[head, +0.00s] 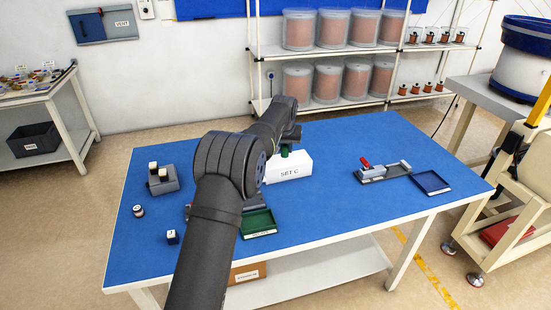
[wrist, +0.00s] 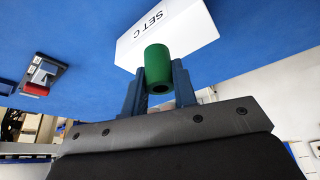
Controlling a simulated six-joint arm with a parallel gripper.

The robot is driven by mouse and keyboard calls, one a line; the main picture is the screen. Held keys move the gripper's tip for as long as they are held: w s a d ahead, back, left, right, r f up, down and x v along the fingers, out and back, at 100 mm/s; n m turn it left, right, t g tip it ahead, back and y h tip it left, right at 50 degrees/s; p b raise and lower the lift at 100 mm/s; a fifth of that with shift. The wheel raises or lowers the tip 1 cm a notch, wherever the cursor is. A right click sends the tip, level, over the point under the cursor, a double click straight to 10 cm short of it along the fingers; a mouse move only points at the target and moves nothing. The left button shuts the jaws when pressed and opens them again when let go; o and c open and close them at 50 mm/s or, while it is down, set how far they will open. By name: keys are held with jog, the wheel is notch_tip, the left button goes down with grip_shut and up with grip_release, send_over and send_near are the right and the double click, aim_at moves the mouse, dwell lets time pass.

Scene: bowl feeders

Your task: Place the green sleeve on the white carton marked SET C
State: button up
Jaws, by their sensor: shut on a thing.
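The green sleeve (wrist: 157,66) is a short hollow cylinder held between the blue fingers of my gripper (wrist: 157,76) in the wrist view. The white carton marked SET C (wrist: 178,32) lies just beyond it, and the sleeve's far end overlaps the carton in that view. In the head view the carton (head: 290,169) stands on the blue table, and the green sleeve (head: 285,150) shows at its top. My arm hides most of the gripper there. I cannot tell whether the sleeve touches the carton.
On the blue table (head: 345,140), a green tray (head: 259,223) lies in front of the carton, partly behind my arm. A grey block holder (head: 162,184) and small parts lie left.

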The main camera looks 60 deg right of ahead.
jog(key=w+f, duration=0.2)
jog(key=w, duration=0.1)
jog(key=w+d+f, duration=0.1)
jog(key=w, duration=0.1)
jog(key=shift+w+f, duration=0.1)
jog(key=shift+f, duration=1.95)
jog(key=shift+f, duration=0.2)
jog(key=o, duration=1)
jog(key=shift+c, duration=0.2)
jog(key=shift+r, duration=0.1)
